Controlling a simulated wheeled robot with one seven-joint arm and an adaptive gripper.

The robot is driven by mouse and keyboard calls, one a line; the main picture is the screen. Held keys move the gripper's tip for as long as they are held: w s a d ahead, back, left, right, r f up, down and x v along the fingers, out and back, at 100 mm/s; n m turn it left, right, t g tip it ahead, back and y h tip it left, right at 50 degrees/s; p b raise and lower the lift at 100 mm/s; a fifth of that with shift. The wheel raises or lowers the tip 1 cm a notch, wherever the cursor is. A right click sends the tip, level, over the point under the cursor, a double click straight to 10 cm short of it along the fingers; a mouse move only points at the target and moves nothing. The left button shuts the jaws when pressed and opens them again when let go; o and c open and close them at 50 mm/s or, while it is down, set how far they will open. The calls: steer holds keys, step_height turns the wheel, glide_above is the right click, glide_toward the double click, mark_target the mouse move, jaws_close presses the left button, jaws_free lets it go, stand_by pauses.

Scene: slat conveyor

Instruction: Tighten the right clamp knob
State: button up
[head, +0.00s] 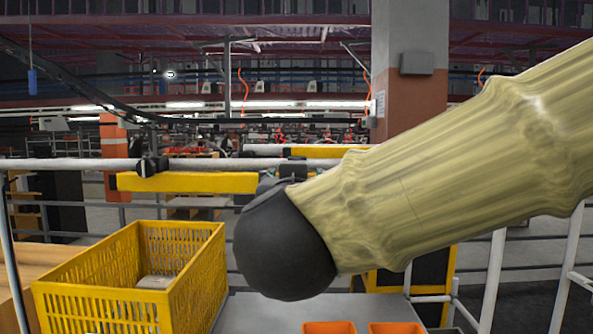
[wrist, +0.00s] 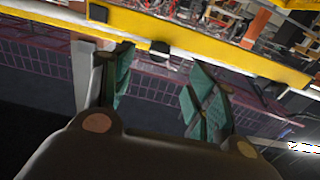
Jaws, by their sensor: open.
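In the head view a white rail (head: 80,164) carries two dark clamps above a yellow beam (head: 190,183). The left clamp (head: 152,166) shows clearly. The right clamp (head: 292,168) shows just above my arm, which hides what is below it; I cannot make out its knob. In the wrist view my gripper (wrist: 161,62) is open and empty, its green-padded fingers spread apart. The yellow beam (wrist: 225,50) runs slantwise beyond the fingertips. A small dark part (wrist: 160,48) sits at the beam's lower edge, between the fingers in the picture. I cannot tell whether it is the knob.
A yellow crate (head: 215,250) with a grey item (head: 157,282) stands at the lower left on a grey surface (head: 262,312). Two orange bins (head: 329,327) (head: 396,328) sit at the bottom edge. A pillar (head: 410,90) and railings stand behind. My arm blocks much of the right side.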

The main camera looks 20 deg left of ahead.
steer(key=p+x, duration=0.3)
steer(key=x, duration=0.7)
steer(key=shift+w, duration=0.3)
steer(key=shift+a+r, duration=0.1)
steer(key=c, duration=1)
